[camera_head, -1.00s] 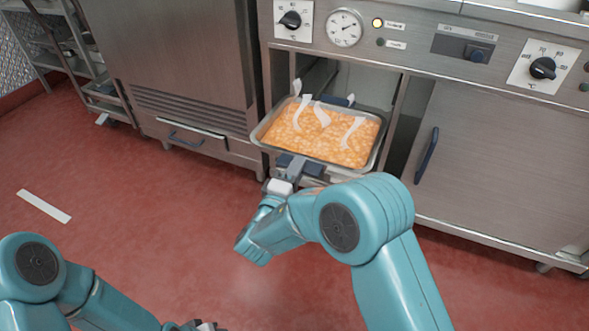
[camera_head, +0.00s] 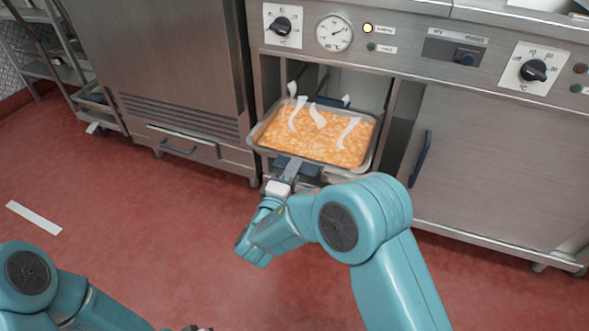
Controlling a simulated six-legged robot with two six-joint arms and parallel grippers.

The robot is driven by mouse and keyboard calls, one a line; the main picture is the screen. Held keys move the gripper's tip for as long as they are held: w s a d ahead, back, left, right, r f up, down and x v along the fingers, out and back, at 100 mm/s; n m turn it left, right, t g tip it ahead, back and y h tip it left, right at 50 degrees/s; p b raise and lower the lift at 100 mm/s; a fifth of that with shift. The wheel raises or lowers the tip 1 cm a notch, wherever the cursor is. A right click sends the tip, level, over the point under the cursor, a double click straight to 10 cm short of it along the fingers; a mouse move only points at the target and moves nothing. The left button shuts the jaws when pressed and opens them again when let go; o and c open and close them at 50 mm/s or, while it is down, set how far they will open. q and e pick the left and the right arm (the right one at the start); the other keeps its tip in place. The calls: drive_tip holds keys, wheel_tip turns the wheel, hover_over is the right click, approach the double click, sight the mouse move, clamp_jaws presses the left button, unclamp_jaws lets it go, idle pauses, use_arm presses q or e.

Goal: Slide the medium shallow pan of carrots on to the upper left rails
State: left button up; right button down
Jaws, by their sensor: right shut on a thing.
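The shallow metal pan of carrots (camera_head: 314,133) is at the front of an open compartment (camera_head: 360,85) under the control panel. It is full of orange pieces, and several pale curved strips, perhaps steam, show over it. Its front part sticks out of the opening.
A closed cabinet door with a blue handle (camera_head: 421,159) is right of the compartment. A steel cabinet (camera_head: 165,70) stands to the left, with a drawer handle (camera_head: 178,147) low down. A shelf rack (camera_head: 75,85) is at the far left. The red floor in front is clear except for a white strip (camera_head: 34,218).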

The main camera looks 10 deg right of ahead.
drive_tip(key=shift+w+r, duration=0.15)
drive_tip(key=shift+w, duration=0.05)
approach(322, 129)
drive_tip(key=shift+s+a+r, duration=0.15)
drive_tip(key=shift+r, duration=1)
drive_tip(key=shift+s+a+r, duration=0.1)
drive_tip(key=shift+a+r, duration=0.05)
drive_tip(key=shift+r, duration=1.05)
drive_tip(key=shift+f+x, duration=0.15)
drive_tip(key=shift+x, duration=1.6)
drive_tip(key=shift+f+x, duration=0.15)
drive_tip(key=shift+x, duration=1.65)
drive_tip(key=shift+f+x, duration=0.15)
drive_tip(key=shift+x, duration=1.6)
drive_tip(key=shift+d, duration=0.1)
